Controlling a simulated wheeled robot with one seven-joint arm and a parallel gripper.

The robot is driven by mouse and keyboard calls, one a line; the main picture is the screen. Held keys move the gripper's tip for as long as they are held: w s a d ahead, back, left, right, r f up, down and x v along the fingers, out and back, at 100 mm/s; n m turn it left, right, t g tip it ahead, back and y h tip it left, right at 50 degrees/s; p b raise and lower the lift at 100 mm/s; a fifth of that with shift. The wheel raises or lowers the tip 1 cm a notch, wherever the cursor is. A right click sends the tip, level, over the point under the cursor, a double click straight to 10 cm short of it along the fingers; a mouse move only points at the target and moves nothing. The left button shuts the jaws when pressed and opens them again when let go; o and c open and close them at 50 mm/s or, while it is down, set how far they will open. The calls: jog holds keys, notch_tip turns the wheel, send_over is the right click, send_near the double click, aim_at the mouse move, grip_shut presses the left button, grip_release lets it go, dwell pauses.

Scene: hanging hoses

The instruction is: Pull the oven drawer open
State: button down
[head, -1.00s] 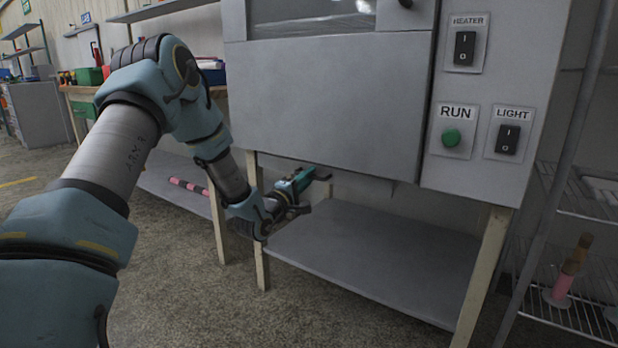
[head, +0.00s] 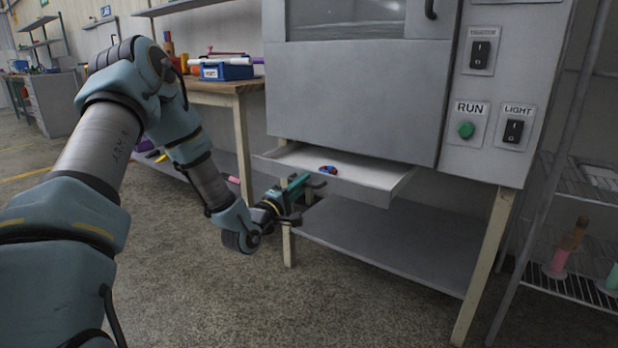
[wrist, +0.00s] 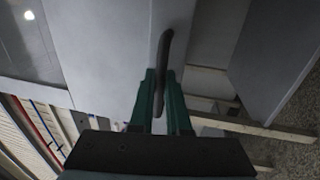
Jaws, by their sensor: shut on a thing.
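The oven (head: 360,90) is a grey cabinet with a window, standing on wooden legs. Its shallow white drawer (head: 390,185) sticks out below the front panel, part way open. A small red and blue thing (head: 328,170) lies in the drawer. My gripper (head: 314,187) is at the drawer's front face. In the wrist view the dark handle (wrist: 162,75) runs between the two green fingers (wrist: 160,90), and the gripper is shut on it. The back of the drawer is hidden under the oven.
A grey lower shelf (head: 390,250) lies under the drawer. A wooden workbench (head: 215,88) with a blue bin (head: 225,71) stands at the left. A wire rack (head: 570,255) stands at the right. The floor (head: 340,315) in front is open.

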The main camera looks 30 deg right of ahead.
jog(key=shift+r+v, duration=0.15)
jog(key=shift+v, duration=0.75)
jog(key=shift+r+v, duration=0.15)
jog(key=shift+v, duration=0.75)
jog(key=c, duration=1.2)
grip_release()
jog(key=shift+o, duration=0.2)
jog(key=shift+a, duration=0.1)
jog(key=p+v, duration=0.1)
jog(key=v, duration=0.9)
jog(key=shift+s+a+f+p, duration=0.15)
jog(key=shift+a+f+p, duration=0.1)
jog(key=shift+p, duration=0.1)
